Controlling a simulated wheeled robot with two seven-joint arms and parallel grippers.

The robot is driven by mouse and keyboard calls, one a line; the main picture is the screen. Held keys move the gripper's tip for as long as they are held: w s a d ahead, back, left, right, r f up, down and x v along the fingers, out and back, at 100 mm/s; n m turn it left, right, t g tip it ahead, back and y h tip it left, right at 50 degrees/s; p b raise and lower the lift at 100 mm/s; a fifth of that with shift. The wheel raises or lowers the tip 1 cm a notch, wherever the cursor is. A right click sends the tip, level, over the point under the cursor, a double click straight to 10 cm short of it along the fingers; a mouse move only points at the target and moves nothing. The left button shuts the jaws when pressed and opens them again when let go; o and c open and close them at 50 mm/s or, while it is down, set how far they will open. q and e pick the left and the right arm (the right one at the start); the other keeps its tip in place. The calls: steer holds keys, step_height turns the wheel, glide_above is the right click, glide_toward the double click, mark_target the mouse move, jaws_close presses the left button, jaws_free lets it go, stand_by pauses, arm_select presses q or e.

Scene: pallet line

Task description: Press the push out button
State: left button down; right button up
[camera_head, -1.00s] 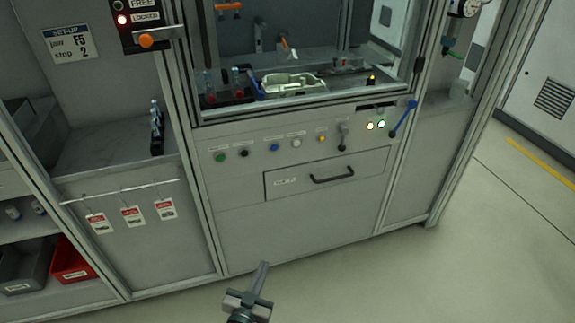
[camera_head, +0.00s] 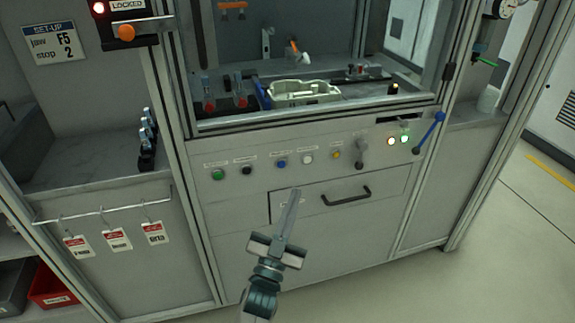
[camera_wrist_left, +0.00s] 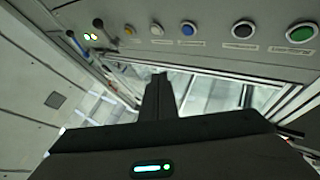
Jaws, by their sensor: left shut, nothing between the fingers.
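A row of push buttons sits on the grey front panel: green (camera_head: 218,174), black (camera_head: 247,170), blue (camera_head: 281,164), white (camera_head: 307,159) and yellow (camera_head: 335,155). Their small labels are too blurred to read, so I cannot tell which is the push out button. The left wrist view shows the same row, with green (camera_wrist_left: 301,32), black (camera_wrist_left: 243,30), blue (camera_wrist_left: 188,28), white (camera_wrist_left: 157,30) and yellow (camera_wrist_left: 130,30). My left gripper (camera_head: 293,194) is shut and empty, in front of the drawer and below the blue and white buttons in the picture. Its fingers (camera_wrist_left: 157,78) touch no button.
A drawer with a dark handle (camera_head: 346,196) lies under the buttons. Hanging tags (camera_head: 115,240) are at left. The floor at right is clear.

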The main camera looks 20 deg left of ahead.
mark_target(281, 164)
arm_select(q)
steer(key=shift+w+a, duration=0.1)
stand_by(0.3)
